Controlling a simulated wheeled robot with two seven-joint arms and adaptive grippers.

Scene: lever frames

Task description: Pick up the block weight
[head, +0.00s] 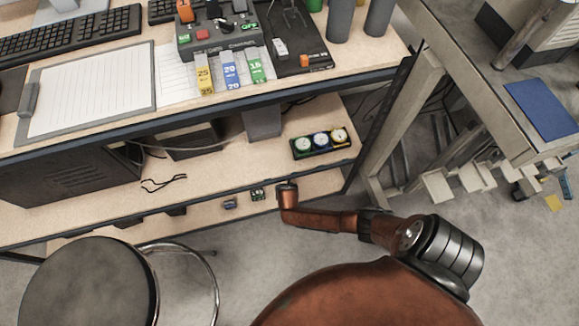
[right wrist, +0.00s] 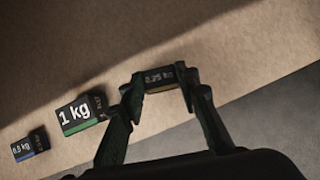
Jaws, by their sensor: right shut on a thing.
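Three dark block weights rest in a row on the low wooden shelf, seen in the right wrist view. The 0.25 kg block (right wrist: 160,78) has a yellow stripe and sits between the green-black fingers of my right gripper (right wrist: 160,90), which is shut on it. The 1 kg block (right wrist: 80,114) with a green stripe is just left of the fingers. The 0.5 kg block (right wrist: 30,145) with a blue stripe is farther left. In the head view, the 1 kg block (head: 258,194) and 0.5 kg block (head: 229,203) show; my right wrist hides the held block. My left gripper is out of view.
The lowest shelf (head: 325,183) lies under a middle shelf (head: 230,180) carrying a tray of three round gauges (head: 320,142). A desk (head: 340,70) is above. A round stool (head: 90,285) stands at lower left. A metal-legged table (head: 480,90) is at right.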

